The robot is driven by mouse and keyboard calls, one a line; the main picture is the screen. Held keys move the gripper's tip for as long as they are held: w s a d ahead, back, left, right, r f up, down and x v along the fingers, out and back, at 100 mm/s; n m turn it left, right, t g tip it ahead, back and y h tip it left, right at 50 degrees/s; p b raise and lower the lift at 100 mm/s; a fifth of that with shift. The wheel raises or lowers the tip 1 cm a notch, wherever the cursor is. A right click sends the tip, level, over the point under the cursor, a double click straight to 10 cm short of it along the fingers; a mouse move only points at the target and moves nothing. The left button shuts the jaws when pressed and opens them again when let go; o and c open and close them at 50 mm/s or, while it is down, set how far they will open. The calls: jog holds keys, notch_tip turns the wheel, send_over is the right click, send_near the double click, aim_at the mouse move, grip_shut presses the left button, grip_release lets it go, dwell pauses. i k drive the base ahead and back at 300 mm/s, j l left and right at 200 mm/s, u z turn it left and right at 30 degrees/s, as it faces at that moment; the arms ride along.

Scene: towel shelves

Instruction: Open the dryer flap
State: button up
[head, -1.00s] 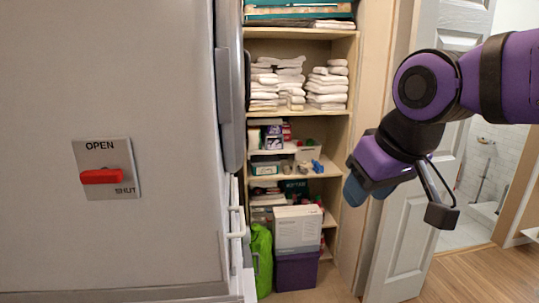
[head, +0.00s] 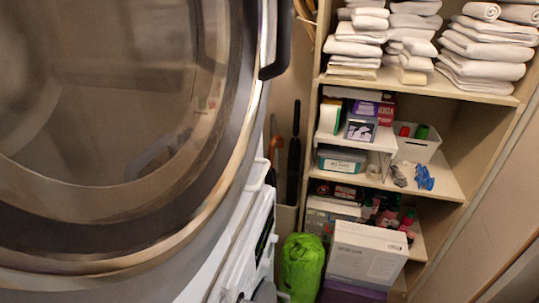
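The dryer flap (head: 215,190) is a large round door with a dark glass window (head: 110,95) and a grey and bronze ring. It fills the left half of the head view, very close to the camera. A dark handle (head: 279,42) sticks out at the upper right of its rim. I cannot tell from this angle whether the flap is fully shut. My gripper is not in view.
White appliance fronts (head: 245,235) stand below the flap. To the right, a shelf unit (head: 455,190) holds folded white towels (head: 490,50) and boxes. A green bag (head: 301,268) and a white box (head: 368,252) stand low in front. A narrow gap with long-handled tools (head: 294,150) lies between.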

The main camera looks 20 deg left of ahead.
aim_at(255, 185)
jog(key=i, duration=0.4)
jog(key=i+l+u, duration=0.15)
jog(key=i, duration=0.2)
jog(key=l+u, duration=0.15)
jog(key=u, duration=0.3)
jog(key=i+l+u, duration=0.1)
jog(key=l+u, duration=0.15)
jog(key=u, duration=1.1)
jog(key=k+j+u, duration=0.1)
jog(key=u, duration=0.3)
jog(key=k+j+u, duration=0.1)
jog(key=u, duration=0.35)
